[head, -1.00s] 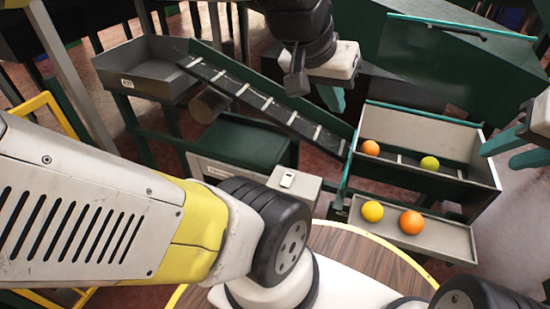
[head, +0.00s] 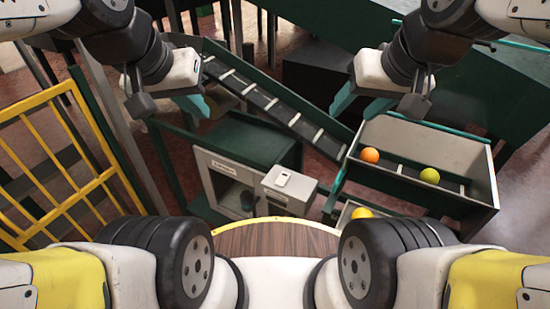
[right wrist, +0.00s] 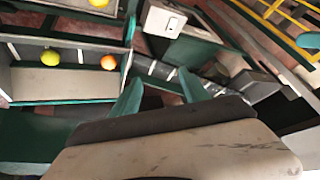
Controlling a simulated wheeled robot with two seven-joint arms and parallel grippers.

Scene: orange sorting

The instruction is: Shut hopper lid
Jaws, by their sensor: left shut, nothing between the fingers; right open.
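I cannot tell surely that this panel is the lid. My left gripper (head: 197,104) is shut and empty, left of the conveyor's middle. My right gripper (head: 362,102) is open and empty, near the bin's far left corner; its fingers also show in the right wrist view (right wrist: 158,97).
An orange fruit (head: 370,155) and a green fruit (head: 429,175) lie in the bin. A yellow-orange fruit (head: 362,213) is partly hidden by my arm. A sloping conveyor (head: 270,105), a pale cabinet (head: 215,165), a small grey box (head: 290,185) and a yellow railing (head: 60,165) stand around.

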